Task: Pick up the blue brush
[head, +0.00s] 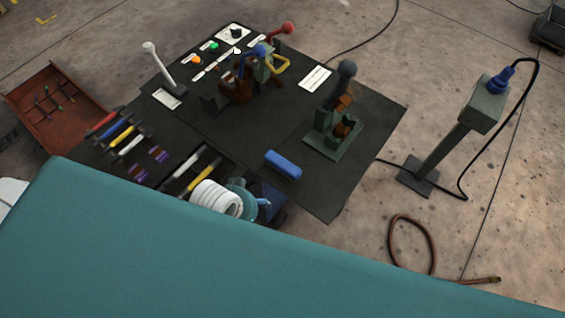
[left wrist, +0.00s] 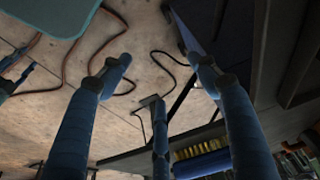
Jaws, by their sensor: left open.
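The blue brush (head: 283,165) lies on the dark table top near its front edge in the head view. In the left wrist view a blue body with yellow bristles (left wrist: 203,163), apparently the brush, shows at the bottom, partly hidden behind the right finger. My left gripper (head: 265,208) is just in front of the brush in the head view, mostly hidden by my wrist. In the left wrist view its blue fingers (left wrist: 160,72) are spread apart with nothing between their tips. I cannot tell whether any finger touches the brush.
A green bracket (head: 334,140) stands right of the brush. Coloured tools (head: 125,135) lie in the table's left part. Levers and a red-brown mechanism (head: 237,90) stand behind. A grey post with a blue plug (head: 490,95) and a brown hose (head: 412,225) are on the floor at right.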

